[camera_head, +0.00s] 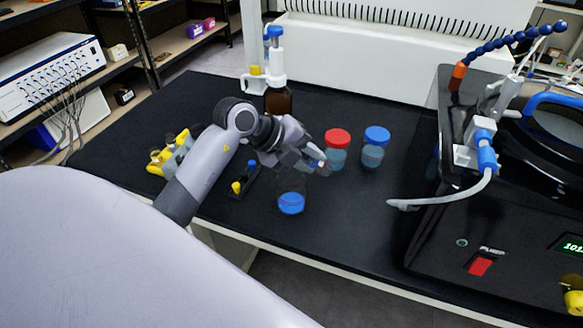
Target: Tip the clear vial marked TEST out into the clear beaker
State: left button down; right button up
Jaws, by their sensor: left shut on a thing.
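My left gripper (314,161) reaches in from the left, above and slightly right of the clear beaker's mouth. It is shut on a small pale, bluish thing at its fingertips, which I take to be the clear vial; the fingers mostly hide it, and no TEST marking can be read. Its tilt cannot be told. The clear beaker (291,201) stands upright on the black bench, with blue liquid in its bottom. My right gripper is not in view.
Jars with a red lid (338,138) and a blue lid (377,135) stand just right of the gripper. A small rack (247,183) with yellow- and blue-capped items is left of the beaker. A brown bottle (278,102) stands behind. The freeze dryer (480,235) fills the right.

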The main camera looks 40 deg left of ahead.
aim_at(324, 165)
pick_arm(q)
jog(key=shift+w+d+g+y, duration=0.2)
jog(key=shift+g+y, duration=0.3)
jog(key=shift+y, duration=0.2)
jog(key=shift+w+d+f+m+g+y, duration=0.15)
jog(key=shift+w+d+f+g+y, duration=0.2)
jog(key=shift+d+f+y, duration=0.2)
jog(key=shift+w+d+f+m+g+y, duration=0.1)
jog(key=shift+w+d+f+g+y, duration=0.1)
jog(key=shift+d+f+g+y, duration=0.3)
jog(key=shift+w+d+f+m+g+y, duration=0.15)
jog(key=shift+w+d+f+y, duration=0.25)
jog(key=shift+f, duration=0.3)
jog(key=shift+w+d+f+g+y, duration=0.1)
jog(key=shift+w+d+g+y, duration=0.25)
jog(key=shift+d+g+y, duration=0.35)
jog(key=shift+w+d+f+g+y, duration=0.1)
jog(key=shift+w+d+g+y, duration=0.35)
jog(key=shift+y, duration=0.4)
jog(key=shift+s+m, duration=0.1)
jog(key=shift+m, duration=0.2)
